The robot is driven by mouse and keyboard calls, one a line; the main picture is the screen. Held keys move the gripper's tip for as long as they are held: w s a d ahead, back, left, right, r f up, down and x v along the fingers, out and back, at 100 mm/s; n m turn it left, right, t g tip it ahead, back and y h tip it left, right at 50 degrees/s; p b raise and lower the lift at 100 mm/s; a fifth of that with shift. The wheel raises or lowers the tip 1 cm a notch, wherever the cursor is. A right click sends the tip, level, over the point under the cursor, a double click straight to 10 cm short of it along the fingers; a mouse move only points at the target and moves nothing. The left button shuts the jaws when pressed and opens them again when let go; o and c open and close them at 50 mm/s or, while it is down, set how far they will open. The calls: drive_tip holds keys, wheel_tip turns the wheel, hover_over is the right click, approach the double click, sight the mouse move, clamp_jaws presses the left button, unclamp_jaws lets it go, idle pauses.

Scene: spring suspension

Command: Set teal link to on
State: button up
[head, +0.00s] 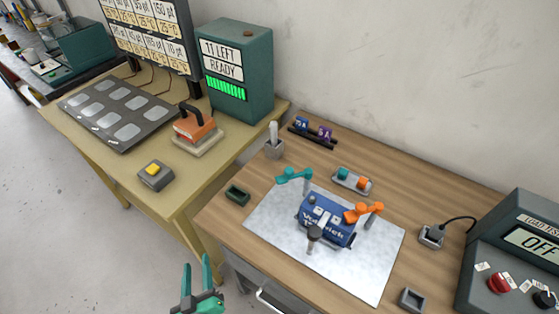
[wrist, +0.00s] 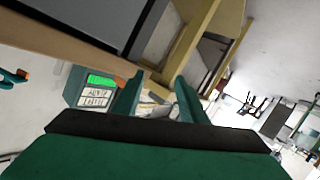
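A teal link (head: 293,176) is a short arm with rounded ends on a grey post, at the back left of a blue block (head: 325,219) on a pale mat. Its teal arm reaches out to the left, away from the block. An orange link (head: 362,211) sits on a similar post at the block's right. My gripper (head: 197,267) is green, open and empty, in front of the wooden bench and well apart from the teal link. Its two fingers also show apart in the wrist view (wrist: 158,82). A teal and orange shape at that view's left edge is too small to identify.
A small tray (head: 351,181) with teal and orange pieces lies behind the block. A dark-handled tool (head: 314,236) stands at the block's front. A load tester (head: 520,255) reading OFF is at right. A yellow bench (head: 125,165) with a green box (head: 238,65) is at left.

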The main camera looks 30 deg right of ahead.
sight(286, 173)
drive_tip(key=w+d+r+m+h, duration=0.1)
drive_tip(key=d+r+m+h, duration=0.1)
drive_tip(key=d+r, duration=0.1)
drive_tip(key=w+d+r+m+g+h, duration=0.1)
drive_tip(key=w+d+r+m+h, duration=0.1)
drive_tip(key=d, duration=0.3)
drive_tip(key=w+d+r+m+g+h, duration=0.1)
drive_tip(key=w+d+r+m+h, duration=0.1)
drive_tip(key=d+r, duration=0.3)
drive_tip(key=shift+w+m+h, duration=0.1)
drive_tip(key=shift+m+h, duration=0.3)
drive_tip(key=shift+h, duration=0.4)
drive_tip(key=s+d+r+m+g+h, duration=0.1)
drive_tip(key=d+r+m+g, duration=0.1)
drive_tip(key=d+m, duration=0.1)
drive_tip(key=s+d+r+m+g+h, duration=0.1)
drive_tip(key=d+r+m+g+h, duration=0.1)
drive_tip(key=d, duration=0.3)
drive_tip(key=s+d+r+m+g+h, duration=0.1)
drive_tip(key=d+r+m+g+h, duration=0.1)
drive_tip(key=d+r+m+g, duration=0.1)
drive_tip(key=shift+s+d+r+m, duration=0.2)
drive_tip(key=shift+d+r, duration=0.15)
drive_tip(key=shift+d, duration=0.2)
drive_tip(key=shift+s+d+r+m, duration=0.1)
drive_tip(key=shift+s+d+r, duration=0.15)
drive_tip(key=shift+d, duration=0.25)
drive_tip(key=x, duration=1.1)
drive_tip(key=shift+s+r, duration=0.1)
drive_tip(key=shift+r, duration=0.05)
